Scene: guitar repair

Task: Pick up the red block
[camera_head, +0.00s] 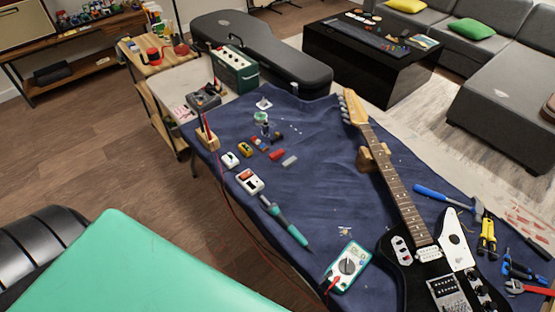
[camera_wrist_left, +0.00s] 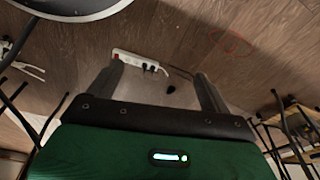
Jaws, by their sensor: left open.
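A small red block (camera_head: 277,154) lies on the blue cloth of the workbench (camera_head: 320,165) in the head view, left of the guitar. A grey-white block (camera_head: 290,161) lies just to its right. My left gripper (camera_wrist_left: 160,72) shows in the left wrist view, with its two grey fingers spread apart and nothing between them. It faces the wooden floor, away from the red block, which is not in that view. My right gripper is in neither view.
A black electric guitar (camera_head: 430,270) rests on the right of the bench. A soldering iron (camera_head: 287,222), a multimeter (camera_head: 348,266) and small pedals (camera_head: 249,181) lie near the block. A power strip (camera_wrist_left: 138,61) lies on the floor.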

